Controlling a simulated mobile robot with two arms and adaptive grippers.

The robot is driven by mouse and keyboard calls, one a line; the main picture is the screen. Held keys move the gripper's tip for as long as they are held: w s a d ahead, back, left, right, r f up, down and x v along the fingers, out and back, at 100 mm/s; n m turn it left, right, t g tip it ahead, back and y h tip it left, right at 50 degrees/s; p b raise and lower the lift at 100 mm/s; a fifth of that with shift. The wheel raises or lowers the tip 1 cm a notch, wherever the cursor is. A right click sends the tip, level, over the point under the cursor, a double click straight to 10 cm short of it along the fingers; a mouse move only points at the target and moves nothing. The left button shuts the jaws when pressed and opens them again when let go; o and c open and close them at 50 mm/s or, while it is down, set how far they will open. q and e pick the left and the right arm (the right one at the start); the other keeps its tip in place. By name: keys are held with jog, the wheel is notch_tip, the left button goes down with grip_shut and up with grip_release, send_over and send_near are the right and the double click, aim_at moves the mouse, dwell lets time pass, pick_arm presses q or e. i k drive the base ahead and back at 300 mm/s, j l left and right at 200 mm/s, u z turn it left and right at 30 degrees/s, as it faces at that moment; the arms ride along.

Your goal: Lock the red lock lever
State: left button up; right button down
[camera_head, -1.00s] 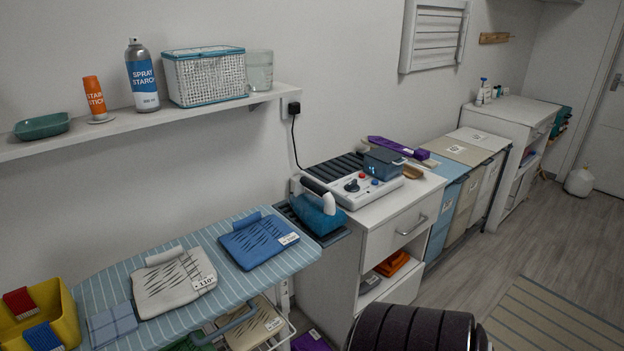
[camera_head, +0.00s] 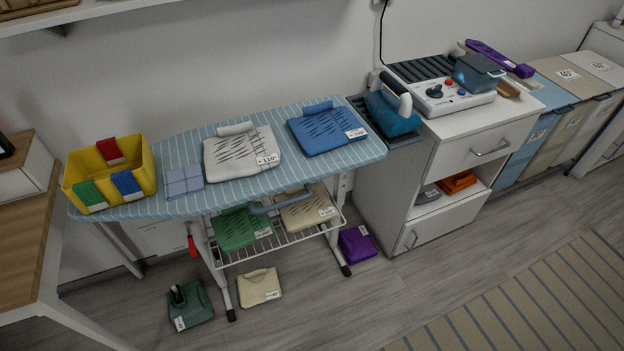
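A small red lever (camera_head: 192,246) hangs below the left part of the ironing board (camera_head: 330,172), beside the board's white leg. It looks like the red lock lever; it points down and is small in the view, so I cannot tell whether it is locked. The board has a blue striped cover and stands level on its legs. A wire rack (camera_head: 283,240) with folded cloths is under it. Neither of my grippers is in view.
A yellow bin (camera_head: 110,172) and folded garments lie on the board. A wooden-topped table (camera_head: 30,220) stands at the left. A dark green item (camera_head: 195,308), a cream cloth (camera_head: 258,287) and a purple cloth (camera_head: 357,245) lie on the floor. The white cabinet (camera_head: 450,170) is at the right.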

aim_at(192, 248)
jog(key=i+j+u, duration=0.1)
jog(key=j+u, duration=0.25)
jog(key=i+j+u, duration=0.1)
jog(key=j+u, duration=0.3)
